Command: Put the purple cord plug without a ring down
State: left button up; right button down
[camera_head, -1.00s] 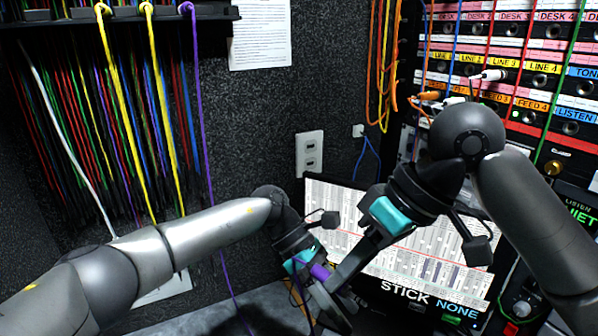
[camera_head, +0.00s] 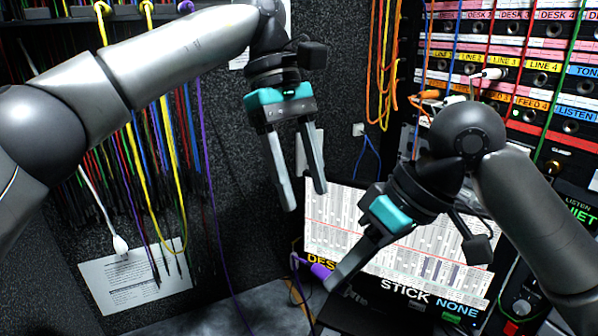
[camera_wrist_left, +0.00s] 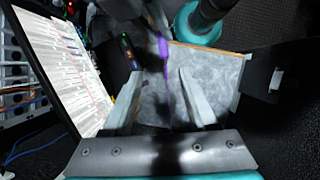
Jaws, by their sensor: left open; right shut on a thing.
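A purple cord plug (camera_head: 320,271) is in the tip of my right gripper (camera_head: 330,283), low in front of the label screen. My right gripper is shut on it, and a thin purple cord (camera_head: 295,264) runs from it. No ring shows on it, but the fingers hide part of it. The plug also shows in the left wrist view (camera_wrist_left: 163,47), beyond the fingertips. My left gripper (camera_head: 305,199) is open and empty, pointing down, above and apart from the plug. Another purple cord (camera_head: 204,130) hangs from a purple plug (camera_head: 186,6) on the rack at upper left.
A grey work surface (camera_head: 262,308) lies below, partly clear. A lit screen (camera_head: 335,225) stands behind my right gripper. A patch panel (camera_head: 510,75) fills the right side. Several hanging cords (camera_head: 160,150) and a white plug (camera_head: 121,244) are on the left, near a paper sheet (camera_head: 140,285).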

aim_at(326, 269)
pick_arm(q)
jog(key=x, duration=1.1)
jog(key=c, duration=0.7)
jog(key=shift+w+d+r, duration=0.1)
grip_shut()
pick_arm(e)
jog(key=shift+s+a, duration=0.1)
jog(key=shift+a, duration=0.05)
jog(key=c, duration=0.7)
grip_release()
